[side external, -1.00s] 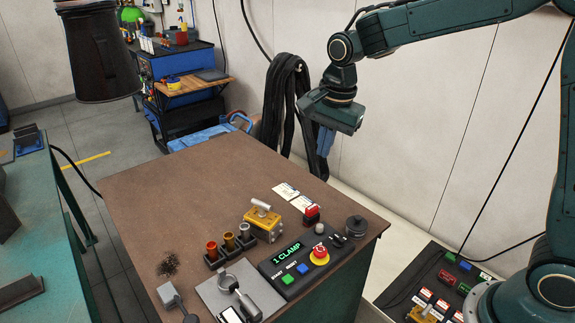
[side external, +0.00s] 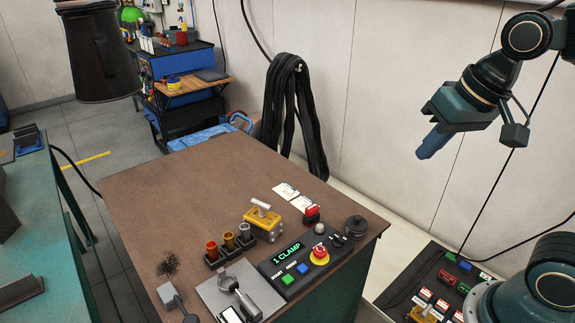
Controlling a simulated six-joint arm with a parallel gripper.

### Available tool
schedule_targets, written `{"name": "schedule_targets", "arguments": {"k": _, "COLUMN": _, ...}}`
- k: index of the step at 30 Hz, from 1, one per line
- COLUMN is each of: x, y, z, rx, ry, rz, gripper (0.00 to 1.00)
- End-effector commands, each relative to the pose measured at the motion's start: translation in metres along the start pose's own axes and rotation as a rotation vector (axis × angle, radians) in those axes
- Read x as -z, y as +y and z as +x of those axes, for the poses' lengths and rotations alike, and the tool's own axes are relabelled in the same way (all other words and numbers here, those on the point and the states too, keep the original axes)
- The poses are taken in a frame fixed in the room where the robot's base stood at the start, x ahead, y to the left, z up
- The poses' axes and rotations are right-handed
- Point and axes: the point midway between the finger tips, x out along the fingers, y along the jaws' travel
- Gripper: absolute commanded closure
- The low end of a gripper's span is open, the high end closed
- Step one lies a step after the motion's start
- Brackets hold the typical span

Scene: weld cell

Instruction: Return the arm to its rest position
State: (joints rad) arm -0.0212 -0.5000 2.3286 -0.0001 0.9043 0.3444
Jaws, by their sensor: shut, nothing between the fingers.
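My gripper (side external: 430,148) is at the upper right, high above the floor and to the right of the brown table (side external: 165,200). Its blue fingers are shut, point down and to the left, and hold nothing. My arm is folded back toward its base at the right edge, and part of it is outside the picture. Nothing touches the gripper.
The table holds a control panel (side external: 305,262) reading "1 CLAMP", a yellow clamp (side external: 263,220), several small cups and a grey plate. Black hoses (side external: 290,110) hang on the wall. A dark hood (side external: 100,55) hangs at upper left. A switch panel (side external: 440,285) lies beside my base.

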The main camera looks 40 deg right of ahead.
Motion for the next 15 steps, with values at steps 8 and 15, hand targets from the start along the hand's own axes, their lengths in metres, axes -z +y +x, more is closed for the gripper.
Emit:
{"name": "schedule_targets", "arguments": {"k": 8, "x": -0.043, "y": 0.019, "z": -0.009, "rx": 0.007, "ry": 0.064, "rz": -0.235, "gripper": 1.0}}
{"name": "schedule_targets", "arguments": {"k": 15, "x": -0.057, "y": 0.025, "z": -0.009, "rx": 0.005, "ry": 0.083, "rz": -0.321, "gripper": 1.0}}
